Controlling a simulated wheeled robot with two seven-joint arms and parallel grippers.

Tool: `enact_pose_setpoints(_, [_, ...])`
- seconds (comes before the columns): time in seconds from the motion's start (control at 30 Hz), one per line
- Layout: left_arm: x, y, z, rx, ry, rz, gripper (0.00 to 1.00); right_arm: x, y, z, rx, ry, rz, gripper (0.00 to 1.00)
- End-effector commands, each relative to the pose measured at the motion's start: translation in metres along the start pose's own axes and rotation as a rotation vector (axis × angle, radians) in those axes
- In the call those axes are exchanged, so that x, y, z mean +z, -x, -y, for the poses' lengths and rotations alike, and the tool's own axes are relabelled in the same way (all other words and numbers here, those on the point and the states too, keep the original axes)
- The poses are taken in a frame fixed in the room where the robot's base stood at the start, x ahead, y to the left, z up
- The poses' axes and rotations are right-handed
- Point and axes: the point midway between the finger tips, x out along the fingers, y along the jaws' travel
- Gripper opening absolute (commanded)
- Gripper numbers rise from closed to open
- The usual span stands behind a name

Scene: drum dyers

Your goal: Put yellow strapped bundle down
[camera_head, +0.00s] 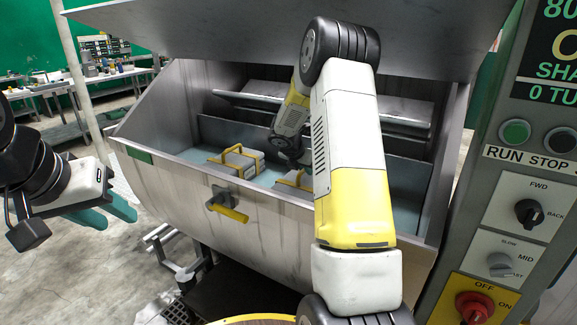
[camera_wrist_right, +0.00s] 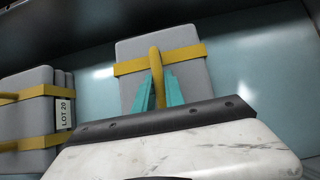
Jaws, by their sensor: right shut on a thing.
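The yellow strapped bundle is a grey block with yellow straps and a raised yellow handle; it shows in the right wrist view (camera_wrist_right: 192,76). In the head view part of it (camera_head: 293,181) shows inside the open steel drum, behind my right arm. My right gripper (camera_wrist_right: 158,88) has its teal fingers shut on the handle. I cannot tell whether the bundle touches the drum's pale blue floor. A second strapped bundle (camera_head: 236,160) sits to its left; its LOT 20 label shows in the right wrist view (camera_wrist_right: 63,113). My left gripper (camera_head: 106,210) is open and empty, outside the drum.
The drum's front wall (camera_head: 180,185) has a yellow-handled latch (camera_head: 230,212). A raised lid (camera_head: 220,30) hangs above. A control panel (camera_head: 500,215) stands close at right. Bare blue floor (camera_wrist_right: 255,75) lies right of the held bundle in the wrist view.

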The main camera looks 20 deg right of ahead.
Motion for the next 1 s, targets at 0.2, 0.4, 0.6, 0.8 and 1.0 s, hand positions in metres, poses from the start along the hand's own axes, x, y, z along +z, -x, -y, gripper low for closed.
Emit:
enact_pose_setpoints(0.2, [0.0, 0.0, 0.0, 0.0, 0.0, 0.0, 0.36, -0.001, -0.001, 0.0, 0.0, 0.0, 0.0, 0.36])
enact_pose_setpoints(0.4, [0.0, 0.0, 0.0, 0.0, 0.0, 0.0, 0.36, -0.001, -0.001, 0.0, 0.0, 0.001, 0.0, 0.36])
enact_pose_setpoints(0.6, [0.0, 0.0, 0.0, 0.0, 0.0, 0.0, 0.36, 0.002, 0.011, -0.001, 0.001, 0.001, 0.002, 0.36])
enact_pose_setpoints(0.8, [0.0, 0.0, 0.0, 0.0, 0.0, 0.0, 0.36, 0.002, 0.051, -0.001, 0.002, 0.0, 0.002, 0.36])
enact_pose_setpoints(1.0, [0.0, 0.0, 0.0, 0.0, 0.0, 0.0, 0.36, 0.001, 0.092, 0.0, 0.002, 0.0, 0.002, 0.36])
